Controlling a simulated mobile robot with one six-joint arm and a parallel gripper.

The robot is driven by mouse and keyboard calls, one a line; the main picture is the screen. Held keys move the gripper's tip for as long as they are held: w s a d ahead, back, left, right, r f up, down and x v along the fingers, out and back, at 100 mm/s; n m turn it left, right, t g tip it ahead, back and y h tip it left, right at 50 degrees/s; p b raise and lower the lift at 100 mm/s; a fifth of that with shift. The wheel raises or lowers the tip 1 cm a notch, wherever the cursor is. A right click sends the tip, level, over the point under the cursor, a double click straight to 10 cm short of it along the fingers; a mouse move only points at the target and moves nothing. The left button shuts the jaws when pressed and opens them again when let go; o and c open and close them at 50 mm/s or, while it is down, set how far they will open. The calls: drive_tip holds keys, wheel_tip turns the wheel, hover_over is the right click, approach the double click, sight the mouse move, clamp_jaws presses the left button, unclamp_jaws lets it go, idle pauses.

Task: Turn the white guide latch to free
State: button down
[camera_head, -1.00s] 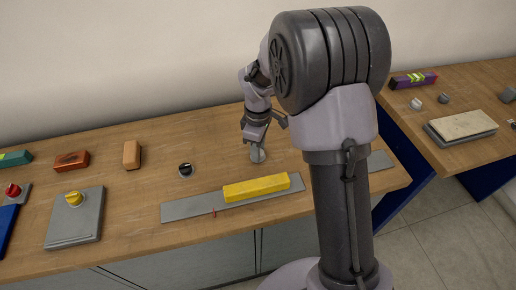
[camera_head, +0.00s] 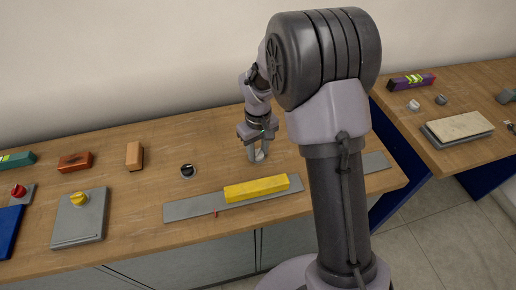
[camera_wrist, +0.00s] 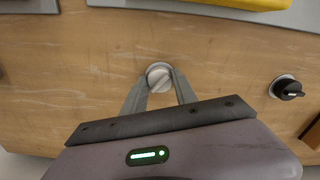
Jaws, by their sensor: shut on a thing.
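The white guide latch is a small round knob (camera_wrist: 159,77) with a ridge across its top, set on a light disc on the wooden bench. In the wrist view it sits between the fingertips of my gripper (camera_wrist: 160,84), one finger on each side. My gripper is shut on it. In the head view my gripper (camera_head: 257,154) points down at the bench behind the grey rail, and the latch (camera_head: 260,156) is partly hidden by the fingers. The ridge runs at a slant in the wrist view.
A yellow block (camera_head: 256,188) lies on the grey rail (camera_head: 190,211) in front of the latch. A black knob (camera_head: 187,171) is to the left. A wooden block (camera_head: 134,155) and a yellow knob (camera_head: 80,199) on a grey plate are farther left. Bare bench surrounds the latch.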

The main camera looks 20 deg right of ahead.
sight(258, 152)
drive_tip(key=m, duration=0.5)
drive_tip(key=shift+m, duration=2.6)
drive_tip(key=c, duration=1)
unclamp_jaws()
drive_tip(key=shift+o, duration=0.2)
wheel_tip(258, 152, up, 17)
drive_tip(key=p, duration=0.6)
drive_tip(key=shift+r+p, duration=0.2)
drive_tip(key=shift+p, duration=0.15)
